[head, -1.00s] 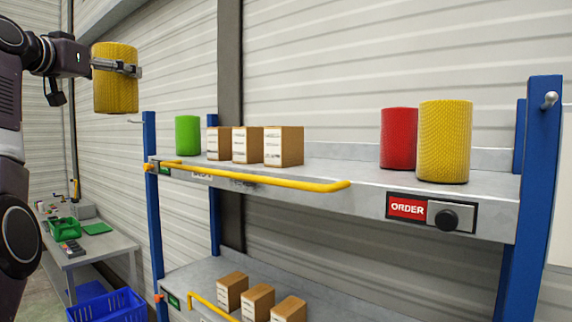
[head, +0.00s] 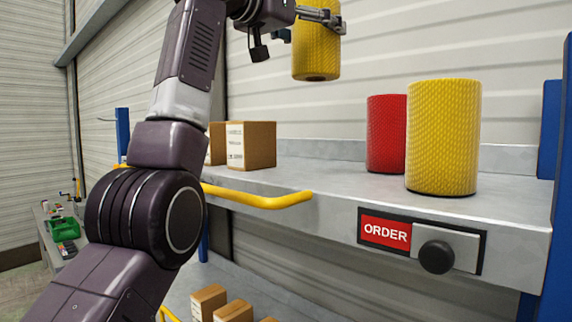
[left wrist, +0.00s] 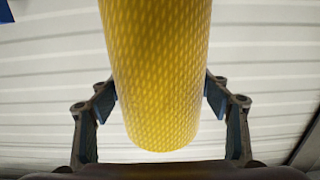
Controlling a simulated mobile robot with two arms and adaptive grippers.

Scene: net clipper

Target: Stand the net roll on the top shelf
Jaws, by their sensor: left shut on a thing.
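A yellow net roll (head: 316,55) hangs upright in my left gripper (head: 325,20), which is shut on it. The roll is above the top shelf (head: 310,178), clear of its surface, between the boxes and the red roll. In the left wrist view the held net roll (left wrist: 158,75) sits between both fingers (left wrist: 160,95). A second yellow roll (head: 442,137) stands upright on the top shelf at the right, with a red roll (head: 386,134) standing behind and left of it. My right gripper is not in view.
Cardboard boxes (head: 250,145) stand on the shelf left of the held roll. A yellow rail (head: 258,199) and an ORDER sign with a black knob (head: 437,257) are on the front edge. Bare shelf lies between the boxes and the red roll. More boxes (head: 208,301) are on the lower shelf.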

